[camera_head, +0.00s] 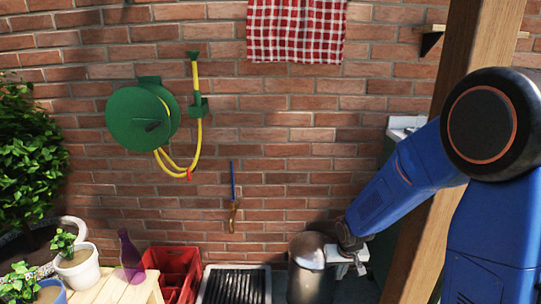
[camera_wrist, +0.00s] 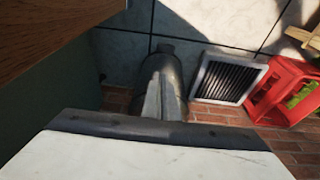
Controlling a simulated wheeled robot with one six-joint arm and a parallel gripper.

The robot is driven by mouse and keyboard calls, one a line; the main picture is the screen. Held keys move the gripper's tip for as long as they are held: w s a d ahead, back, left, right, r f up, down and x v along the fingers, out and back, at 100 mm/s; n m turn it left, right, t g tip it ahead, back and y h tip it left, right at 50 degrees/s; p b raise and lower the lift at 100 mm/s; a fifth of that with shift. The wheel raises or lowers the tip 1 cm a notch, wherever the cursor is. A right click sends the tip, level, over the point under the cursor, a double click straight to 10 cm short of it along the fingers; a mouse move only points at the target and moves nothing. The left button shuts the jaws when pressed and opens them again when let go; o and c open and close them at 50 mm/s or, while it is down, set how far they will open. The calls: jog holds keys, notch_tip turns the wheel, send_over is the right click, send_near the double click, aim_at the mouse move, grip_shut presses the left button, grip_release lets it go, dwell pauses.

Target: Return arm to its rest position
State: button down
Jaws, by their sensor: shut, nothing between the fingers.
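My blue arm comes in from the right in the head view. The dark round bin (camera_wrist: 160,62) shows behind the fingers there.
A wooden post (camera_head: 405,262) stands close behind my arm. A red crate (camera_head: 172,272) and a floor grate (camera_head: 205,290) lie left of the bin. A wooden table (camera_head: 112,290) holds potted plants and a purple bottle (camera_head: 130,255). A hose reel (camera_head: 140,120) hangs on the brick wall.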

jog(key=s+d+r+t, duration=0.1)
jog(key=s+d+r, duration=0.3)
jog(key=s+r, duration=1.45)
jog(key=s, duration=0.3)
jog(key=s+d+r, duration=0.1)
jog(key=s+r, duration=0.3)
jog(key=s, duration=0.3)
jog(key=shift+r+t, duration=0.3)
jog(key=shift+t, duration=0.1)
jog(key=shift+s, duration=0.1)
